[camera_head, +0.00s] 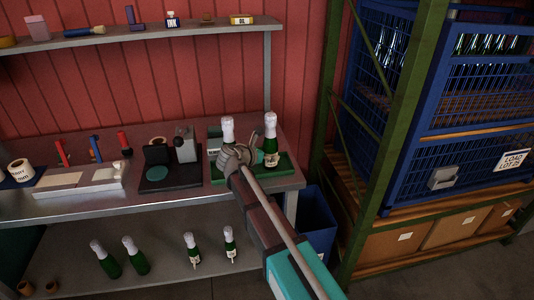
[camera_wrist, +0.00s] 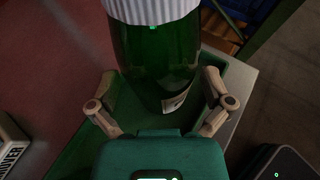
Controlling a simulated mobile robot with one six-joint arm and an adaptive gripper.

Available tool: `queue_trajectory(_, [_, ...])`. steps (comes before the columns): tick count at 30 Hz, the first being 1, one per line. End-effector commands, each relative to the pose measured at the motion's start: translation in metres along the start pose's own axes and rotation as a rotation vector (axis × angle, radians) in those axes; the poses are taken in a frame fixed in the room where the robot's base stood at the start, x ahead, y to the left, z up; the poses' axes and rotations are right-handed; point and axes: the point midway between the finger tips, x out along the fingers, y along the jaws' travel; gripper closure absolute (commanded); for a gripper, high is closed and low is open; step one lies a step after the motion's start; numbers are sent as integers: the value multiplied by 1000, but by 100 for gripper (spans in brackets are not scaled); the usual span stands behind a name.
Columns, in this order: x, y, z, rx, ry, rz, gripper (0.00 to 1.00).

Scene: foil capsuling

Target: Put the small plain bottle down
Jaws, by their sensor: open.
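A green bottle with a white foil top (camera_head: 227,130) stands at the left on the green tray (camera_head: 285,168), its lower part hidden behind my gripper (camera_head: 240,158). A second green bottle (camera_head: 270,140) with a pale label stands to its right. In the wrist view a green bottle (camera_wrist: 155,55) with a ribbed white top stands between the spread fingers of my gripper (camera_wrist: 160,110), over the green tray. Both fingers look apart from its sides. A sliver of pale label shows low on it. I cannot tell for sure which bottle is the plain one.
A black stand with a grey block (camera_head: 185,145) is left of the tray. A box (camera_wrist: 10,145) marked as remover shows in the wrist view. Several bottles (camera_head: 135,257) stand on the lower shelf. A blue bin (camera_head: 316,220) and green rack (camera_head: 390,130) are at the right.

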Motion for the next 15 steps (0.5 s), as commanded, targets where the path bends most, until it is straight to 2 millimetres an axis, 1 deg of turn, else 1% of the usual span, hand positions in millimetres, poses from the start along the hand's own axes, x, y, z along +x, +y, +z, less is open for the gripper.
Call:
queue_trajectory(1, [-8,0,2,-1,0,2,0])
queue_trajectory(5, [-26,-1,3,-1,0,1,0])
queue_trajectory(15, [-82,-1,3,-1,0,2,0])
